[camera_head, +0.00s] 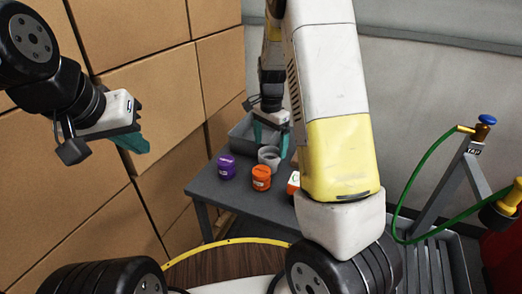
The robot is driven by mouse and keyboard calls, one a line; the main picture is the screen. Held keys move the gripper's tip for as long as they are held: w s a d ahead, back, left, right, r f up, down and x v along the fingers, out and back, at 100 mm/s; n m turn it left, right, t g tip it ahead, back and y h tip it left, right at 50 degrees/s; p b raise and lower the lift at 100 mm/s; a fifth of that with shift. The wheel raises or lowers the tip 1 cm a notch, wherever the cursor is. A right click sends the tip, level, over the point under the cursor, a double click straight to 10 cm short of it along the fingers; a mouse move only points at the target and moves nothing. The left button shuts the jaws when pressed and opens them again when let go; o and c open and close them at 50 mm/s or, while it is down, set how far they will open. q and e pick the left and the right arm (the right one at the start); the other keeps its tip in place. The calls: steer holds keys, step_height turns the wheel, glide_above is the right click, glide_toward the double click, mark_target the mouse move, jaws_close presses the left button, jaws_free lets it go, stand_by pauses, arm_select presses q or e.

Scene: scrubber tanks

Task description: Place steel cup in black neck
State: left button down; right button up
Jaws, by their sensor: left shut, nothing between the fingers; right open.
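A grey metallic cup (268,157), which looks like the steel cup, stands upright on the dark grey table. My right gripper (270,141) is open over the cup's far side, its teal fingers apart and pointing down. I cannot tell whether the fingers touch the cup. My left gripper (134,143) is shut and empty, raised at the left in front of the cardboard boxes, well away from the cup. I cannot make out a black neck; my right arm hides part of the table and the area behind it.
A purple jar (227,167) and an orange jar (261,178) stand close to the cup. Another orange and white item (293,183) is partly behind my arm. A grey bin (241,136) sits at the table's back. A green hose (412,187) and tap stand (451,185) are at right.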

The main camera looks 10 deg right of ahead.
mark_target(270, 153)
step_height(270, 153, down, 4)
steer(key=shift+f, duration=0.2)
steer(key=shift+c, duration=0.4)
